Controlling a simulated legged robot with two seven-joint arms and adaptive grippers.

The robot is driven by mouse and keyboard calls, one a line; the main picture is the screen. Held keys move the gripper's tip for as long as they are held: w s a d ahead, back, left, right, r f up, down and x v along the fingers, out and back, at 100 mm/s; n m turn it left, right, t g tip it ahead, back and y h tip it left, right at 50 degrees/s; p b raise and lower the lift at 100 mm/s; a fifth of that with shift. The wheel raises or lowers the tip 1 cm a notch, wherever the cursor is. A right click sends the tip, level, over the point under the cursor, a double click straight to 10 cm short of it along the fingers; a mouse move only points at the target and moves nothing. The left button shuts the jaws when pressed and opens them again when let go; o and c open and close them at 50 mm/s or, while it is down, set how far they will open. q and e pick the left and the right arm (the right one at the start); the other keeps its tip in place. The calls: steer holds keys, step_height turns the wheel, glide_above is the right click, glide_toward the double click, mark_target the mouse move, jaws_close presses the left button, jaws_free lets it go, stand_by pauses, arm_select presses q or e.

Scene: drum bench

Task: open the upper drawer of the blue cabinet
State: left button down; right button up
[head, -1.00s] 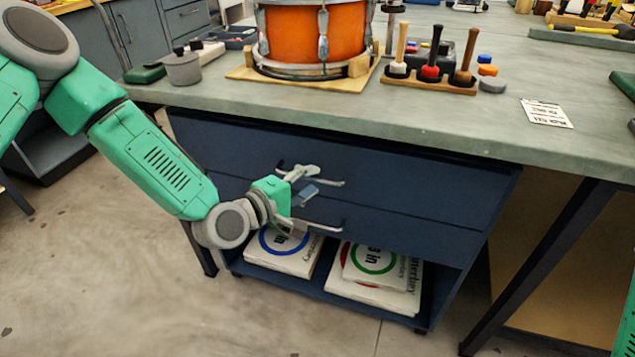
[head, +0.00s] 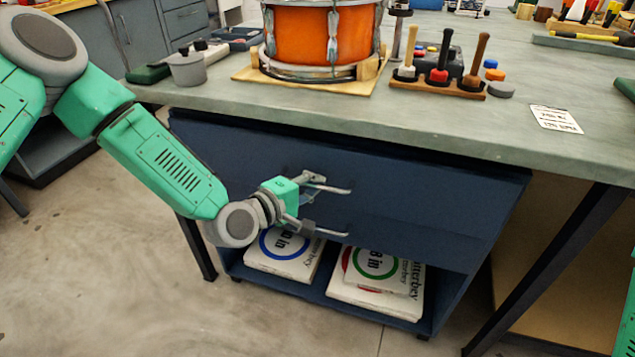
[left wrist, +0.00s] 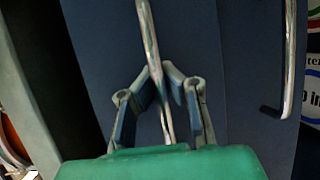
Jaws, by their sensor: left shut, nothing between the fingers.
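The blue cabinet (head: 440,300) stands under the bench. Its upper drawer (head: 420,190) has a metal bar handle (head: 335,189), and a second bar handle (head: 325,231) sits below on the lower drawer. I see no clear gap showing the upper drawer open. My left gripper (head: 314,193) is at the upper handle. In the left wrist view its fingers (left wrist: 158,78) are drawn together, and the upper handle (left wrist: 147,25) runs along their tips. Whether they touch it I cannot tell. The lower handle (left wrist: 289,55) shows at the right there. My right gripper is not visible.
The bench top (head: 450,120) overhangs the cabinet. An orange drum (head: 318,35), a grey pot (head: 187,68) and a mallet rack (head: 440,85) stand on it. A black bench leg (head: 560,255) stands at the right.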

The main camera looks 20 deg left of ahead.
arm_select(q)
steer(key=c, duration=1.9)
jaws_free()
steer(key=shift+s+a+y, duration=0.1)
steer(key=shift+a+y, duration=0.2)
steer(key=shift+a, duration=0.35)
steer(key=shift+c, duration=0.2)
steer(key=o, duration=0.3)
steer(key=shift+s+a+r, duration=0.1)
steer(key=shift+r, duration=0.05)
steer(key=shift+o, duration=0.2)
steer(key=shift+f, duration=0.2)
steer(key=shift+d+r, duration=0.15)
steer(key=shift+d, duration=0.2)
steer(key=v, duration=1.1)
steer(key=shift+s+a+f, duration=0.2)
steer(key=shift+s+a, duration=0.1)
steer(key=shift+a, duration=0.05)
